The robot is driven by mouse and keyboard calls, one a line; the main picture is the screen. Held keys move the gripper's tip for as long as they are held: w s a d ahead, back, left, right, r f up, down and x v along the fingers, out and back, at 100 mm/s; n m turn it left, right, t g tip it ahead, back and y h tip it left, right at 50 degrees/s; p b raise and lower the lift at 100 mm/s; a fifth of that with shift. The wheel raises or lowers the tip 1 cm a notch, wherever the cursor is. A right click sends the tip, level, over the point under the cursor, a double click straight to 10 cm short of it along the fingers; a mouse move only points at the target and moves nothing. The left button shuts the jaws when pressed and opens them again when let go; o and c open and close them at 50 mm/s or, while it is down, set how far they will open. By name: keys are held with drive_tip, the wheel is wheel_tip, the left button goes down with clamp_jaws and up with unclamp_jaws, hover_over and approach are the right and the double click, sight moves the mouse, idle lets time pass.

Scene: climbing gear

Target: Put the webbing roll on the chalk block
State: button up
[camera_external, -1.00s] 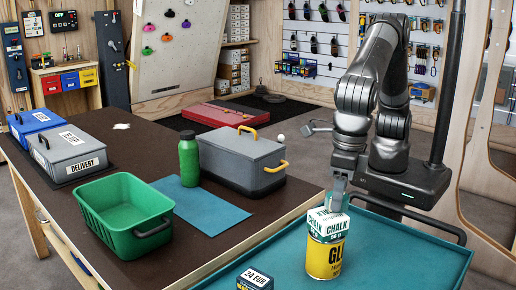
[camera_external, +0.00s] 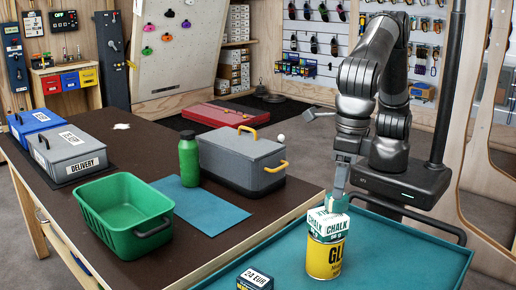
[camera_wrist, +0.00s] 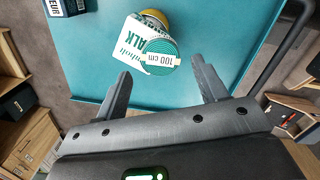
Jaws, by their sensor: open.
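The webbing roll (camera_wrist: 160,57) is a round green roll marked "100 cm" in the wrist view. It appears to rest on the white and green chalk block (camera_wrist: 133,42). In the external view my gripper (camera_external: 337,192) is right above the block. Whether the fingers touch the roll there is unclear.
The can stands on the teal tray (camera_external: 400,250), with a dark "24 EUR" box (camera_external: 254,280) near its front left. To the left, the brown table (camera_external: 120,150) holds a green crate (camera_external: 123,238), a green bottle (camera_external: 189,160) and a grey toolbox (camera_external: 243,165).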

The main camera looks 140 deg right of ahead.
wheel_tip(320, 180, up, 9)
drive_tip(key=shift+s+a, duration=0.2)
drive_tip(key=shift+s, duration=0.1)
drive_tip(key=s+d+r+m+t, duration=0.1)
drive_tip(key=s+d+r+m, duration=0.2)
drive_tip(key=s, duration=0.4)
drive_tip(key=s+d+r+m+t, duration=0.1)
drive_tip(key=s+d+m, duration=0.3)
drive_tip(key=s, duration=0.2)
drive_tip(key=s+d+r+m, duration=0.2)
drive_tip(key=s+d+m, duration=0.15)
drive_tip(key=s, duration=0.35)
drive_tip(key=s+d+f+m+t, duration=0.1)
drive_tip(key=s+f+m, duration=0.3)
drive_tip(key=s, duration=0.5)
drive_tip(key=s+d+f+m+t, duration=0.1)
drive_tip(key=s+d+f+m, duration=0.2)
drive_tip(key=s+f+m, duration=0.2)
drive_tip(key=s+m, duration=0.3)
drive_tip(key=s, duration=0.2)
drive_tip(key=shift+d+t+y, duration=0.3)
drive_tip(key=shift+d+t, duration=0.1)
drive_tip(key=shift+o, duration=0.5)
